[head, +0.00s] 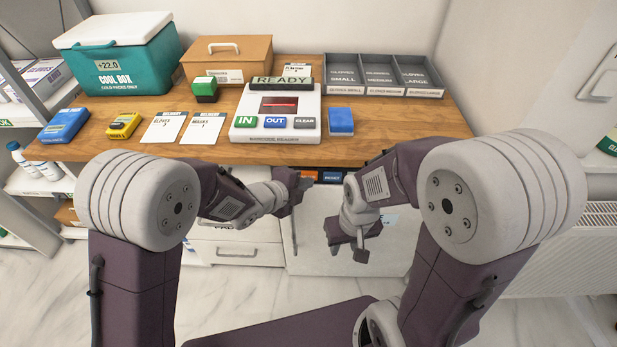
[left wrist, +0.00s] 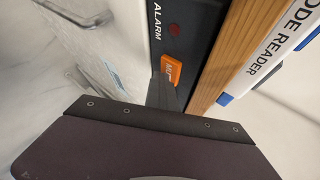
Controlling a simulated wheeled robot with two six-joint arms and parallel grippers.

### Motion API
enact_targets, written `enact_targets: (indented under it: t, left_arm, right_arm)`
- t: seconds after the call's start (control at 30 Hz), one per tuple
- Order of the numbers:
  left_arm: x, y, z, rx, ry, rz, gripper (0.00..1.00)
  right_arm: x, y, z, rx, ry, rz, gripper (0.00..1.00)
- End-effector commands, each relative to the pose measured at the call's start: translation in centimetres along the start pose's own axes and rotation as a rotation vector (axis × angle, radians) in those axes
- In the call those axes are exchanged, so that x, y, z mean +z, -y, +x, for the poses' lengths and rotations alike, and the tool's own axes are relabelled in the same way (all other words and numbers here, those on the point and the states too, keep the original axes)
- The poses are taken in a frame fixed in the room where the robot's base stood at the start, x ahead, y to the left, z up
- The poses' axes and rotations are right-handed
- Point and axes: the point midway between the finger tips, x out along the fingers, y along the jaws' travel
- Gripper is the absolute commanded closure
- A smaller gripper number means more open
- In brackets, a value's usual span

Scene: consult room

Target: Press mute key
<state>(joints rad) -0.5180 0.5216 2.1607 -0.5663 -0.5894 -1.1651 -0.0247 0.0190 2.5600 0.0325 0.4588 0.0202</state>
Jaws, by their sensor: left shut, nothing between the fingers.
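The orange mute key (left wrist: 173,68), lettered "MU" with the rest covered, sits on a dark alarm panel (left wrist: 190,30) under the desk's front edge. In the head view a little of the orange key (head: 310,173) shows beside a blue RESET key (head: 332,177). My left gripper (head: 302,184) is shut and empty, right at the panel. In the left wrist view its dark finger (left wrist: 163,95) reaches up beside the key and hides part of it; I cannot tell whether they touch. My right gripper (head: 350,246) hangs lower, in front of the white cabinet, open and empty.
The wooden desktop (head: 400,125) overhangs the panel. On it stand a barcode reader (head: 272,133) with IN, OUT and CLEAR keys, a blue block (head: 340,121), glove trays (head: 385,92) and a cool box (head: 115,70). A red lamp (left wrist: 173,29) shows beside the ALARM lettering.

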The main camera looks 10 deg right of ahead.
Motion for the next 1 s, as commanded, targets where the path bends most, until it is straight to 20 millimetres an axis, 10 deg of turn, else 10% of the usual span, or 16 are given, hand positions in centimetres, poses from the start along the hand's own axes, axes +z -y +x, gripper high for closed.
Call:
enact_targets:
  t: [1.0]
  left_arm:
    - [-3.0, -3.1, -3.9, -0.001, -0.001, 0.0, 1.0]
  right_arm:
    - [0.3, -0.1, 3.2, 0.0, 0.0, 0.0, 0.64]
